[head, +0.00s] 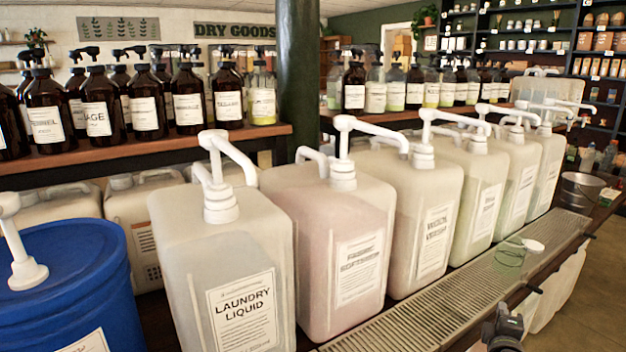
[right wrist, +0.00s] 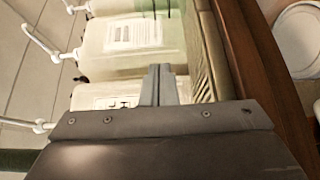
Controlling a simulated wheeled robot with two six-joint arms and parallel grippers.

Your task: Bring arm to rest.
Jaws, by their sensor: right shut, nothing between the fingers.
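My right gripper (head: 503,322) shows at the bottom right of the head view, in front of the drip tray's edge and apart from the containers. In the right wrist view its grey fingers (right wrist: 160,82) are together with nothing between them. Beyond them lie the pump containers and the tray. My left gripper is not in the head view.
White pump containers (head: 235,270) stand in a row behind a slotted drip tray (head: 400,325). A clear jar (head: 510,252) sits on the tray. A blue drum (head: 70,270) is at the left, a metal bucket (head: 582,190) at the right. Floor (head: 590,310) shows at the lower right.

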